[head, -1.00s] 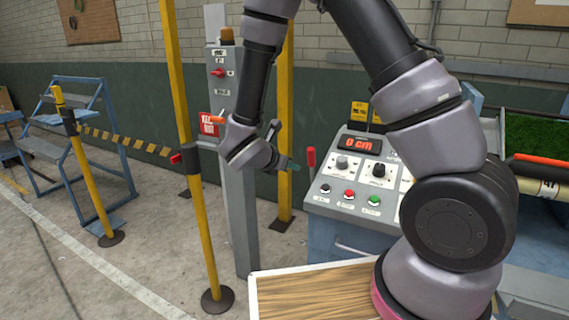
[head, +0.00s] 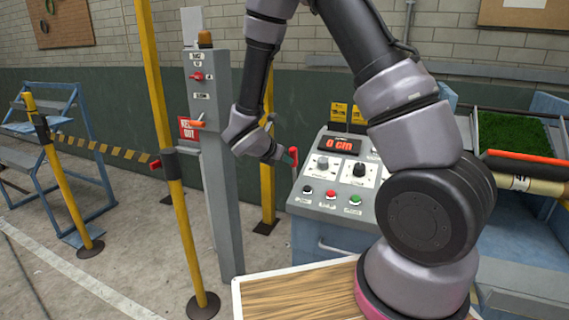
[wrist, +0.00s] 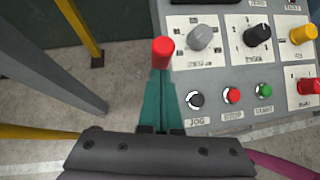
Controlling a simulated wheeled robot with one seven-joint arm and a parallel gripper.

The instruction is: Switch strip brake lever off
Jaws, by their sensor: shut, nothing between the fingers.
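A lever with a red grip (head: 293,154) stands at the left edge of the control panel (head: 304,212); its label cannot be read. In the wrist view its red grip (wrist: 163,50) shows just beyond my fingertips, and the part below it is hidden by the fingers. My gripper (head: 288,157) is shut, its teal fingers together (wrist: 160,74). It is at the lever, overlapping it in the picture. I cannot tell whether they touch. An orange-handled lever (head: 196,124) sits on the grey post (head: 217,190), behind and left of my gripper.
The panel carries knobs, a red display reading 0 cm (head: 334,144) and a row of black, red and green buttons (wrist: 232,95). A yellow barrier post (head: 184,220) stands at front left. Green turf (head: 512,132) lies at right. Open floor is at left.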

